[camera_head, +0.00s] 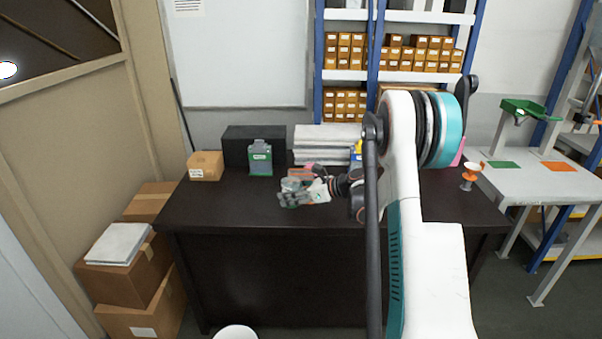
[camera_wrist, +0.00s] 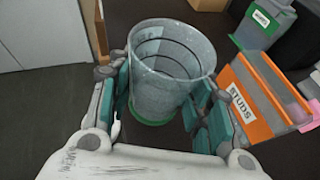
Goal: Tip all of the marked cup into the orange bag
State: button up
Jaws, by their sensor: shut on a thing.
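My gripper (camera_wrist: 163,108) is shut on a grey, see-through cup (camera_wrist: 160,88) with dark rings and a green base. The cup's open mouth faces up toward the wrist camera, slightly tilted in that view; I cannot make out any contents. In the head view my gripper (camera_head: 305,190) is low over the dark table, with the cup (camera_head: 291,185) at its left end. The orange bag (camera_wrist: 252,101), with a white "STUDS" label, stands just right of the cup in the wrist view. In the head view the orange bag (camera_head: 299,173) is just behind the gripper, partly hidden.
A green-and-grey labelled container (camera_head: 260,158) stands behind, before a black box (camera_head: 240,147). A small cardboard box (camera_head: 206,165) is at the table's back left. The dark table (camera_head: 220,210) is clear at front left. My arm hides part of its right side.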

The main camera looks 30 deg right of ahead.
aim_at(283, 181)
jog(key=shift+s+a+f, duration=0.1)
dwell(0.5)
jog(key=shift+r+p, duration=1.55)
jog(key=shift+r, duration=1.45)
